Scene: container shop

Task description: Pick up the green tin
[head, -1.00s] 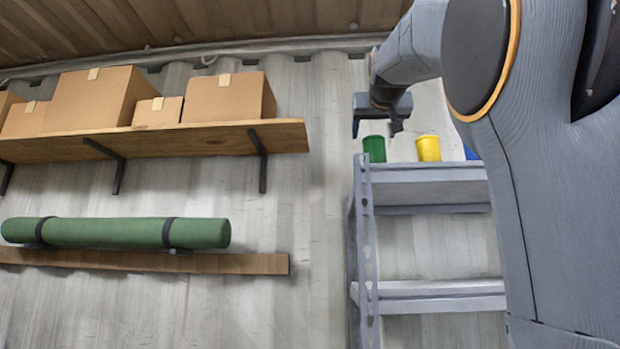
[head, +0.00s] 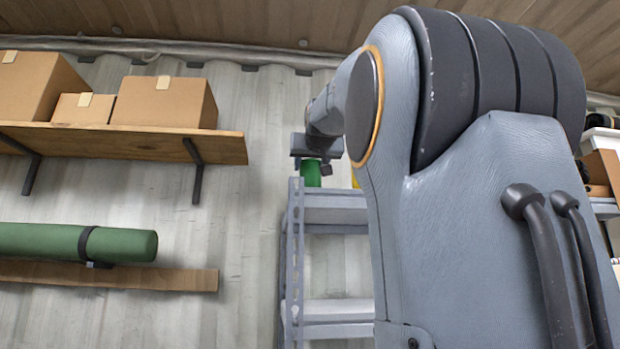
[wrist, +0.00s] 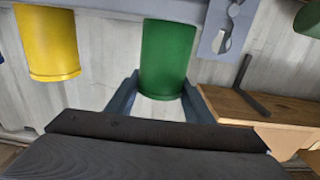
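The green tin (head: 310,174) stands on the top of a grey shelf ladder (head: 335,208) against the back wall. In the wrist view the green tin (wrist: 168,55) is in the upper middle, seen from close by. My gripper (wrist: 161,80) is open, with one finger at either side of the tin's near end. I cannot tell whether the fingers touch it. In the head view my gripper (head: 312,163) is right above the tin and hides its upper part.
A yellow tin (wrist: 47,42) stands beside the green one; in the head view my arm mostly hides it. A wooden wall shelf (head: 130,143) with cardboard boxes (head: 165,103) is at left. A green roll (head: 60,243) lies on a lower ledge (head: 150,277).

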